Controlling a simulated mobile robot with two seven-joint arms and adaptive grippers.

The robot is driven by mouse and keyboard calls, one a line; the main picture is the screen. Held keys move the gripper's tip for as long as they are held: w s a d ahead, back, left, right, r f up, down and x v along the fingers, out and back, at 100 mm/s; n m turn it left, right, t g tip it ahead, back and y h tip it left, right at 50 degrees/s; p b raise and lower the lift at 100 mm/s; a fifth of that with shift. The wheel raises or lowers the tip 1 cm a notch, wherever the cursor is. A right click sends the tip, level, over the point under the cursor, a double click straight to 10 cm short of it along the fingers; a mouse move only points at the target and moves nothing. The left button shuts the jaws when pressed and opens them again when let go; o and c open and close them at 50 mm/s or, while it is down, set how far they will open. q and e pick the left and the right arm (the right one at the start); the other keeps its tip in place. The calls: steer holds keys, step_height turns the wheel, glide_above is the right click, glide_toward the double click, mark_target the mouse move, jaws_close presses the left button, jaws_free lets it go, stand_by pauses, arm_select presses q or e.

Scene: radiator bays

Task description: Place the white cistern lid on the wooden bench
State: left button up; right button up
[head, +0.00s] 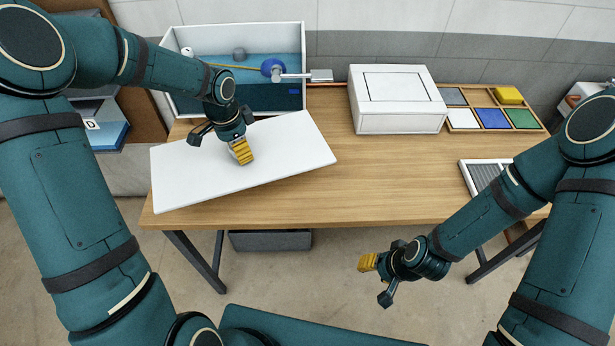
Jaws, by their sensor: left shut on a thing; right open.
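The white cistern lid (290,150) is a flat white slab over the left part of the wooden bench (370,185). It is turned at a slight angle, and its left corner reaches past the bench's left edge in the picture. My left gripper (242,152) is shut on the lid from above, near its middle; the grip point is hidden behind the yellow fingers. I cannot tell whether the lid touches the bench or is just above it. My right gripper (375,279) is open and empty, in front of the bench.
An open white cistern (303,60) with water, a blue float (272,67) and a rod stands at the bench's back left. A white box (398,115) and a wooden tray of coloured tiles (543,128) stand back right. The bench's middle front is clear.

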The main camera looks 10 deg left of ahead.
mark_target(226, 149)
arm_select(q)
steer(key=a+m, duration=0.2)
steer(key=a+f+m+b, duration=0.1)
steer(key=a, duration=0.1)
steer(key=shift+w+a+f+m, duration=0.1)
steer(key=shift+w+m, duration=0.15)
steer(key=shift+m, duration=0.15)
steer(key=shift+f+b, duration=1)
steer(key=shift+f, duration=4.05)
steer(key=shift+f, duration=0.1)
steer(key=o, duration=1.3)
steer(key=shift+r, duration=0.2)
steer(key=r, duration=0.4)
steer(key=a+r+p, duration=0.1)
steer(key=r, duration=0.3)
steer(key=r+p, duration=0.1)
steer(key=r, duration=0.2)
steer(key=shift+s+a+r, duration=0.15)
steer(key=shift+s+r, duration=0.2)
steer(key=shift+r, duration=0.05)
